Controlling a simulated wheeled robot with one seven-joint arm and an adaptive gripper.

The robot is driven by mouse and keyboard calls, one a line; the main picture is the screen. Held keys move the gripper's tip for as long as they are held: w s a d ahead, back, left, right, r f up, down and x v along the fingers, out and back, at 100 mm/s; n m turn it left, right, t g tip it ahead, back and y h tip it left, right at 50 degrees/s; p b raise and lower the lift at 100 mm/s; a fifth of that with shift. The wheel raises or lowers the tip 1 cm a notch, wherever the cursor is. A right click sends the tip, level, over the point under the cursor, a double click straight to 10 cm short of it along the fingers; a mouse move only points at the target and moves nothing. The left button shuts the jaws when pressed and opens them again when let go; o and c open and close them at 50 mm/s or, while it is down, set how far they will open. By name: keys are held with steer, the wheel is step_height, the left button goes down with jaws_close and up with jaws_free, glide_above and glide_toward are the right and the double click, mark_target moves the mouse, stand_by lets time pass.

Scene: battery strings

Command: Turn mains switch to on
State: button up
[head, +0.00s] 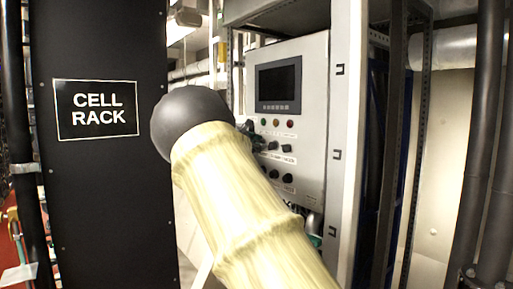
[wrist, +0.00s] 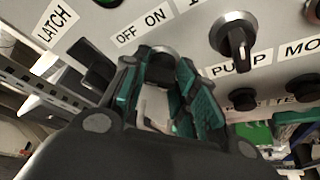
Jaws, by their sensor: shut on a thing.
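The mains switch (wrist: 156,52) is on the grey panel, just below an "OFF ON" label (wrist: 140,28) in the wrist view. Only its rounded dark top edge shows between the fingers. My gripper (wrist: 160,78), with teal finger pads, is shut on it. The fingers hide most of the switch, so I cannot tell which way its handle points. In the head view my arm covers the switch, and only dark bits of my gripper (head: 248,130) show at the panel's left edge.
The control panel (head: 313,125) has a dark screen (head: 278,84), small lamps and several black knobs. In the wrist view a pump knob (wrist: 234,36) is right of my gripper and a "LATCH" label (wrist: 55,24) is left. A black cell rack (head: 100,200) stands left.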

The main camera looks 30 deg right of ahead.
steer(key=shift+o, duration=0.2)
steer(key=shift+f+m+t+h+b, duration=0.25)
steer(key=shift+m+b, duration=0.45)
steer(key=shift+b, duration=1.45)
steer(key=shift+f+m+t+h+b, duration=0.1)
steer(key=shift+f+m+t+b, duration=0.35)
steer(key=shift+b, duration=1.7)
steer(key=m+h+b, duration=0.1)
steer(key=m+b, duration=0.2)
steer(key=b, duration=0.3)
steer(key=m+t+h+b, duration=0.1)
steer(key=m+b, duration=0.3)
steer(key=b, duration=0.3)
steer(key=m+h+b, duration=0.1)
steer(key=m+b, duration=0.2)
steer(key=b, duration=0.4)
steer(key=shift+t+h, duration=0.25)
steer(key=shift+t, duration=0.05)
steer(key=shift+r+m+g+h+b, duration=0.1)
steer(key=shift+m+g+h+b, duration=0.2)
steer(key=shift+m+b, duration=0.65)
steer(key=shift+r+m+g+h+b, duration=0.1)
steer(key=shift+m+h+b, duration=0.35)
steer(key=shift+m, duration=0.75)
steer(key=shift+c, duration=0.2)
steer(key=shift+o, duration=0.2)
steer(key=o, duration=1)
steer(key=shift+d, duration=0.1)
steer(key=shift+r, duration=0.15)
